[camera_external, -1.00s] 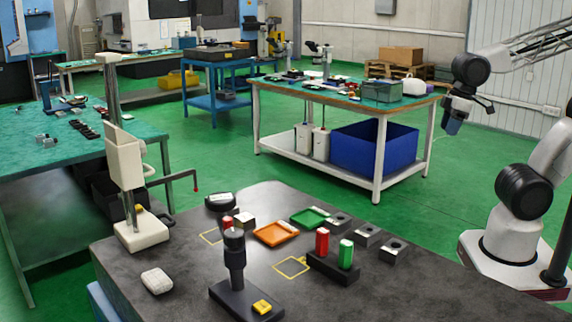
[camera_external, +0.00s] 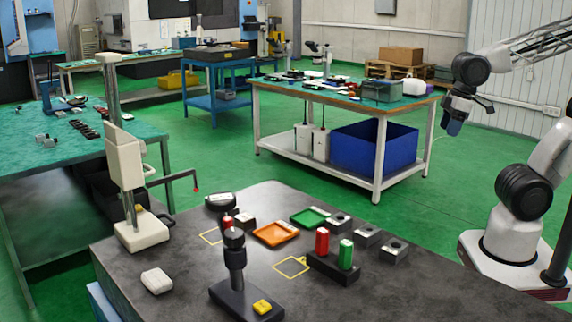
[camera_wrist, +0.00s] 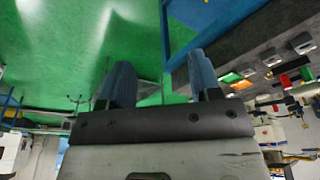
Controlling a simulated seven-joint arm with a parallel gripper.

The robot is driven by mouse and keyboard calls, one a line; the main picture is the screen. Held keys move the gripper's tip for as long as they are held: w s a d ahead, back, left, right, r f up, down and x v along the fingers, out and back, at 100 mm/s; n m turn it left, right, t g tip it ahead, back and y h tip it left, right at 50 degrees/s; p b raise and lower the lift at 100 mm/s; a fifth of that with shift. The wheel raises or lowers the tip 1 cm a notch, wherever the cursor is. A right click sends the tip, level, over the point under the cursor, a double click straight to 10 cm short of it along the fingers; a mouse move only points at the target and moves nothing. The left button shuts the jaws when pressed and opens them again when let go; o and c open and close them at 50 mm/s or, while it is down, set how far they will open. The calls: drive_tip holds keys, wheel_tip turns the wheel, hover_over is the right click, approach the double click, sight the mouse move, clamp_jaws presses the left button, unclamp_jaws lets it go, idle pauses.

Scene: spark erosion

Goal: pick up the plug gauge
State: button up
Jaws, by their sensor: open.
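A red cylinder (camera_external: 322,241) and a green cylinder (camera_external: 346,254) stand upright in a black block (camera_external: 333,268) on the dark table; they look like plug gauge handles, but I cannot tell which piece the task means. Another small red piece (camera_external: 228,222) is partly hidden behind a black stand. My gripper (camera_external: 453,127) hangs high at the right, well away from the table, pointing down. In the wrist view its two blue fingers (camera_wrist: 160,68) are apart with nothing between them. The red piece also shows small at the right of the wrist view (camera_wrist: 286,81).
The black stand (camera_external: 234,262) rises at the table's front. An orange tray (camera_external: 275,234), a green tray (camera_external: 310,217) and several grey metal blocks (camera_external: 394,250) lie near the cylinders. A white height gauge (camera_external: 127,180) stands at the left. The front right of the table is clear.

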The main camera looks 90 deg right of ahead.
drive_tip(key=w+a+r+n, duration=0.35)
drive_tip(key=w+a, duration=0.35)
drive_tip(key=w, duration=0.5)
drive_tip(key=n+g, duration=0.3)
drive_tip(key=n, duration=0.9)
approach(348, 243)
drive_tip(key=shift+m, duration=0.25)
drive_tip(key=f, duration=0.5)
drive_tip(key=shift+s+d, duration=0.15)
drive_tip(key=shift+d, duration=0.25)
drive_tip(key=shift+a+f, duration=0.2)
drive_tip(key=shift+a, duration=0.1)
drive_tip(key=shift+f, duration=0.1)
